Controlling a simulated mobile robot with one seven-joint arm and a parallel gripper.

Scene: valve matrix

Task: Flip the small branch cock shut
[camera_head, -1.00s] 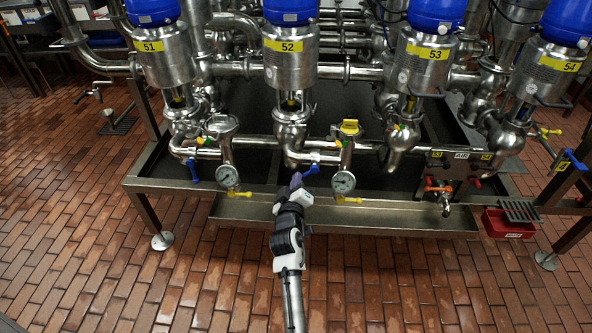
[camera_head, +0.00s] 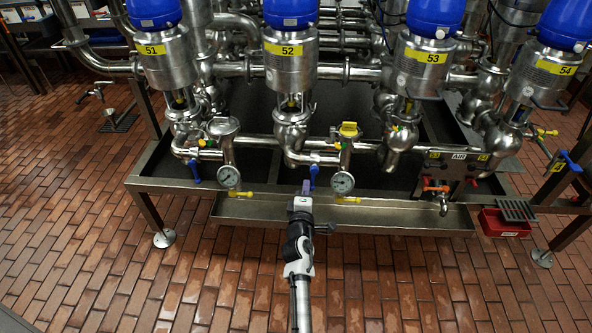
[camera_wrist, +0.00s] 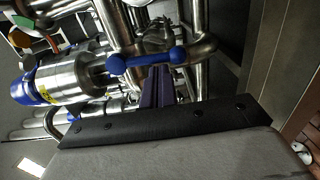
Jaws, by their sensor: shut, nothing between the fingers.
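A small cock with a blue lever (camera_head: 313,177) sits on the branch pipe below valve 52. In the head view its lever hangs down, just right of my fingertips. My gripper (camera_head: 306,186) is shut with nothing between its purple fingers. In the wrist view the blue lever (camera_wrist: 146,61) crosses just beyond the tips of my gripper (camera_wrist: 160,72). I cannot tell whether the fingers touch it.
A pressure gauge (camera_head: 342,183) with a yellow handle (camera_head: 348,200) is close on the right. Another blue lever (camera_head: 194,172) hangs below valve 51. A steel trough (camera_head: 400,216) runs under the pipes. The tiled floor in front is clear.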

